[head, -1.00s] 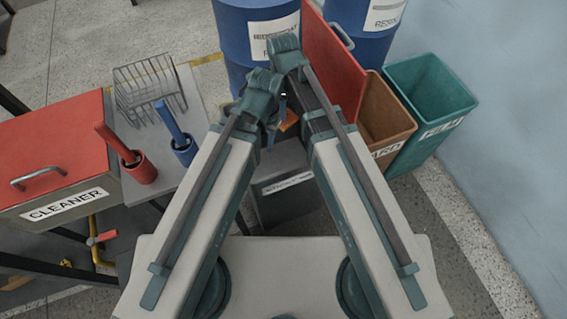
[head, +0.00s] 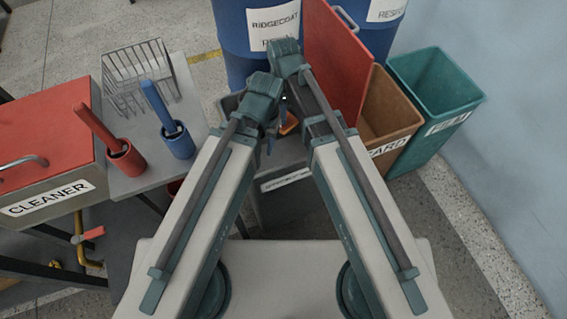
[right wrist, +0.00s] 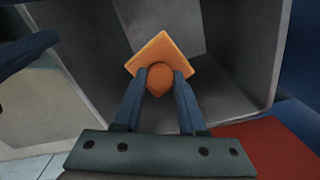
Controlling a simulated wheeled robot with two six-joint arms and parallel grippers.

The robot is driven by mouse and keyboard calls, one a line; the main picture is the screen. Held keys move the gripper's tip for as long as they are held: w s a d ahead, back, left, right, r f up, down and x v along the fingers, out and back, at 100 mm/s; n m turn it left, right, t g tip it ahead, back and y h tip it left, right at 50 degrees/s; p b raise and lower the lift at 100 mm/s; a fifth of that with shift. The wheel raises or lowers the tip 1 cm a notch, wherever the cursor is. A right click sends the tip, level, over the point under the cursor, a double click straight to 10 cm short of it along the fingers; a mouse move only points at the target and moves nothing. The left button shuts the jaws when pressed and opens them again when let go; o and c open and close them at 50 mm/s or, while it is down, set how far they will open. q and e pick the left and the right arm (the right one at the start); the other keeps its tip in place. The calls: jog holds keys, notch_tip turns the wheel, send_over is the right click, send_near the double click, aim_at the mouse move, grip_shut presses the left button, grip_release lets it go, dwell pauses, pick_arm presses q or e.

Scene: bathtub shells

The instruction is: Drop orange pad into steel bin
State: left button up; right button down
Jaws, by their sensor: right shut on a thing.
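The orange pad (right wrist: 165,50) is a flat square with a rounded knob. My right gripper (right wrist: 158,78) is shut on the knob, and the pad is over the opening of a grey steel bin (right wrist: 235,85) in the right wrist view. In the head view a small part of the pad (head: 290,124) shows between my arms, above the grey bin (head: 285,180) with a white label, too small to read. My left gripper (head: 270,140) is mostly hidden by its arm, and its jaw state is unclear.
An upright red panel (head: 335,60) stands beside the bin. Brown (head: 395,105) and teal (head: 435,85) bins stand to its right, blue barrels (head: 270,35) behind. At left are a red-topped CLEANER box (head: 50,160), a wire rack (head: 138,75) and two brush holders (head: 127,158).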

jog(key=shift+c, duration=2)
grip_release()
notch_tip(320, 180, up, 14)
jog(key=p, duration=1.4)
jog(key=shift+a+f, duration=0.1)
